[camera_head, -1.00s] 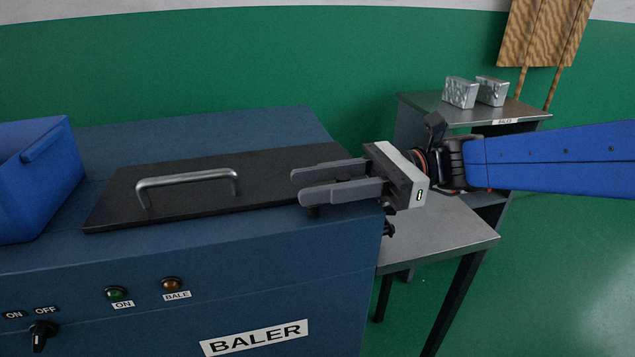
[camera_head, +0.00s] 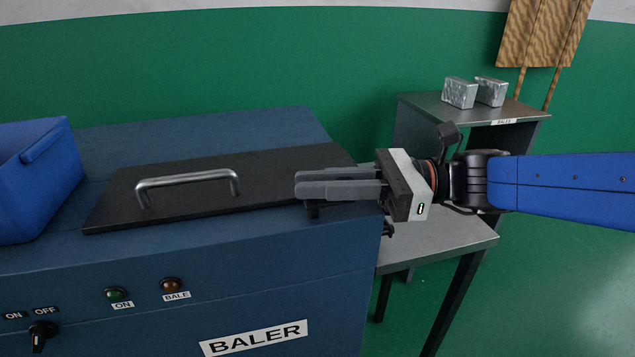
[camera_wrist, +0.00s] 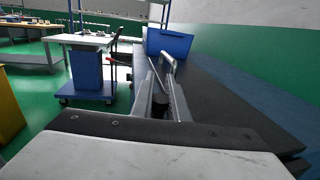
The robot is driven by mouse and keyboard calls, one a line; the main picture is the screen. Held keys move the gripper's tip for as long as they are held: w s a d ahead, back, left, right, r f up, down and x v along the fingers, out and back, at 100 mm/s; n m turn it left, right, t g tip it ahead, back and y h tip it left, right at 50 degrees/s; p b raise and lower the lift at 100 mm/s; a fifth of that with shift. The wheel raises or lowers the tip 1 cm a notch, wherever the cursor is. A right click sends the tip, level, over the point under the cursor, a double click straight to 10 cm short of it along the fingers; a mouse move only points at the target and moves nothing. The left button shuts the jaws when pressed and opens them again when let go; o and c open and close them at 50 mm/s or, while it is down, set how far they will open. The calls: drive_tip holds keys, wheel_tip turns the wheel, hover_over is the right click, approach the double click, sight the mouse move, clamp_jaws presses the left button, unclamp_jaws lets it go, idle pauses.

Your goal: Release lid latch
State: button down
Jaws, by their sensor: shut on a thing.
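The baler's black lid (camera_head: 262,180) lies flat and closed on the blue machine top, with a grey bar handle (camera_head: 190,179) on it. The latch is a small dark knob (camera_head: 312,211) at the lid's front right edge, mostly hidden under my fingers. My gripper (camera_head: 303,186) reaches in from the right with its grey fingers drawn close together at the knob. In the wrist view the dark latch knob (camera_wrist: 160,106) sits between the two fingers, and the handle (camera_wrist: 168,66) and lid (camera_wrist: 225,100) lie beyond and to the right.
A blue bin (camera_head: 35,185) stands on the machine's left end. The baler's front (camera_head: 170,325) carries a switch and two buttons. A low grey table (camera_head: 440,240) is at its right. Two silvery bales (camera_head: 460,92) sit on a shelf behind my arm.

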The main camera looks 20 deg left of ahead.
drive_tip(key=shift+f, duration=0.25)
drive_tip(key=c, duration=1.7)
unclamp_jaws()
drive_tip(key=shift+r, duration=0.1)
drive_tip(key=shift+w+d, duration=0.1)
drive_tip(key=shift+d, duration=0.05)
drive_tip(key=shift+w+d, duration=0.1)
drive_tip(key=shift+d, duration=0.1)
drive_tip(key=shift+v, duration=8.35)
